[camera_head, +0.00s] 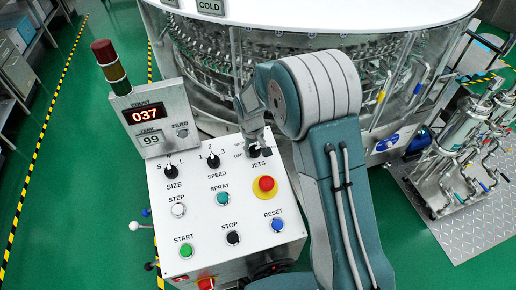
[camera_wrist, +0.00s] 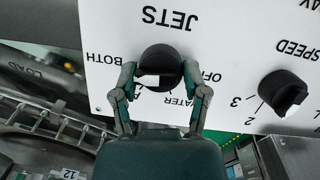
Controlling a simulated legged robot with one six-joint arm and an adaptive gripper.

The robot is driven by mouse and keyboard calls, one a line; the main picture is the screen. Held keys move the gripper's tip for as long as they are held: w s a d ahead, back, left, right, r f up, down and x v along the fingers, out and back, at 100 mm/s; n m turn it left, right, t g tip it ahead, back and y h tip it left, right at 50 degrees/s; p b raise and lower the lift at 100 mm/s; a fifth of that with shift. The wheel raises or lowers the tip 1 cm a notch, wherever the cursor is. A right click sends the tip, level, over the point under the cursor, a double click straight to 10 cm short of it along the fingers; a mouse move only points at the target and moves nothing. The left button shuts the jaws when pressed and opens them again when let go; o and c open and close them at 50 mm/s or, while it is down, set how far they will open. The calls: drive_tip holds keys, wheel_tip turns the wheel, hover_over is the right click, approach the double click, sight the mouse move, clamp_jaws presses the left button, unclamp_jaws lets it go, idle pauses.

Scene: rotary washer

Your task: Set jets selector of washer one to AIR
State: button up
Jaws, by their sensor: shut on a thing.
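The JETS selector is a round black knob (camera_wrist: 160,56) on the white panel (camera_wrist: 225,25), seen upside down in the wrist view. BOTH, WATER and OFF can be read around it, with a partly hidden label starting with A between BOTH and WATER. A white mark on the knob's face sits low and left of centre, toward the A label and BOTH; its exact setting is hard to tell. My gripper (camera_wrist: 159,72) is shut on the knob, one finger on each side. In the head view my gripper (camera_head: 254,138) reaches down onto the knob (camera_head: 265,151) at the panel's upper right.
The SPEED knob (camera_wrist: 283,92) is close beside my gripper; it also shows in the head view (camera_head: 213,161), near the SIZE knob (camera_head: 171,172). A red emergency button (camera_head: 265,186) lies below JETS. A counter display (camera_head: 146,115) stands behind the panel. The washer drum (camera_head: 300,65) is behind.

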drive_tip(key=shift+f, duration=0.1)
drive_tip(key=n+h, duration=0.1)
drive_tip(key=n, duration=0.4)
drive_tip(key=shift+s+t, duration=0.15)
drive_tip(key=shift+t, duration=0.25)
drive_tip(key=shift+s+f+n+t+h, duration=0.15)
drive_tip(key=shift+n+t, duration=0.15)
drive_tip(key=shift+n, duration=1.05)
drive_tip(key=shift+n+t+h, duration=0.15)
drive_tip(key=shift+n+t, duration=0.15)
drive_tip(key=shift+n, duration=1.05)
drive_tip(key=o, duration=1.1)
drive_tip(key=shift+a, duration=0.1)
